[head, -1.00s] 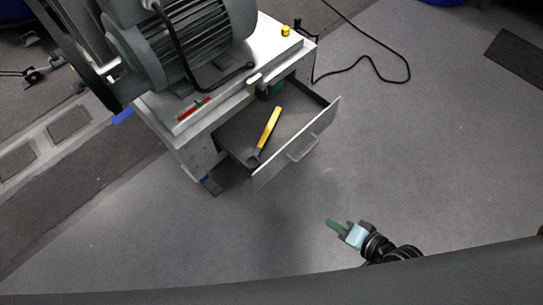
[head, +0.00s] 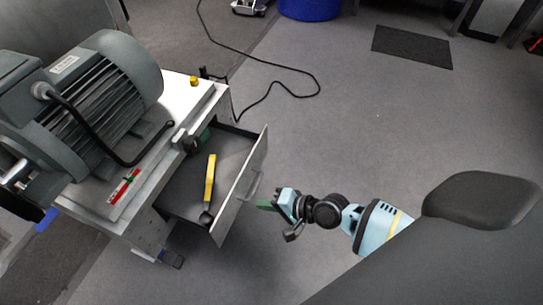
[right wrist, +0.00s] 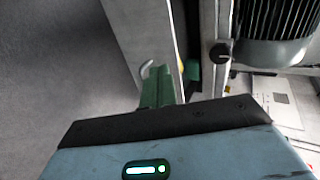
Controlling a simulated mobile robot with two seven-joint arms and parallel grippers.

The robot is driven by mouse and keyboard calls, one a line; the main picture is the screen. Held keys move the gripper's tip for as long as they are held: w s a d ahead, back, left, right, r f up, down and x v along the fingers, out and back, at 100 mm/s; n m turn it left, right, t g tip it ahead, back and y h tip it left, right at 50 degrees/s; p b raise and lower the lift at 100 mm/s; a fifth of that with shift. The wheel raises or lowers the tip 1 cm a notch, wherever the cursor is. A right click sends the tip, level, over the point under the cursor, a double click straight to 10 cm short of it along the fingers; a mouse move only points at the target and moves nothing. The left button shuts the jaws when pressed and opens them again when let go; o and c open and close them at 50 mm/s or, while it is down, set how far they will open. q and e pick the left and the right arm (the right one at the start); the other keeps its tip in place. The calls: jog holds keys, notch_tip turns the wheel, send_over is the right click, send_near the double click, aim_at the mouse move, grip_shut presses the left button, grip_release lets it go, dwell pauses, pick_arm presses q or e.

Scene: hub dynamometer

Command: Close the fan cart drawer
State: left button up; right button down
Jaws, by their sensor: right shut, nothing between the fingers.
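The fan cart drawer (head: 240,187) stands pulled out from the cart (head: 146,226), with its front panel and bar handle (head: 252,186) facing right. A yellow-handled tool (head: 210,178) lies inside it. My right gripper (head: 264,205) is shut and empty, its green fingers just right of the drawer front near the handle. In the right wrist view the green fingers (right wrist: 157,87) point at the drawer front (right wrist: 150,45), with the handle (right wrist: 146,68) beside their tips. I cannot tell whether they touch it. My left gripper is not in view.
A large grey motor (head: 85,105) sits on the cart top, with a red and green level (head: 124,187) and a small yellow object (head: 194,81) there. A black cable (head: 268,88) runs over the floor behind. The floor to the right is clear.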

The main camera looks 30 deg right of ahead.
aim_at(230, 199)
jog(key=b+x, duration=0.1)
jog(key=x, duration=0.2)
jog(key=r+b+x, duration=0.1)
jog(key=x, duration=0.3)
jog(key=shift+w+a, duration=0.75)
jog(key=shift+w, duration=0.1)
jog(key=shift+w, duration=0.1)
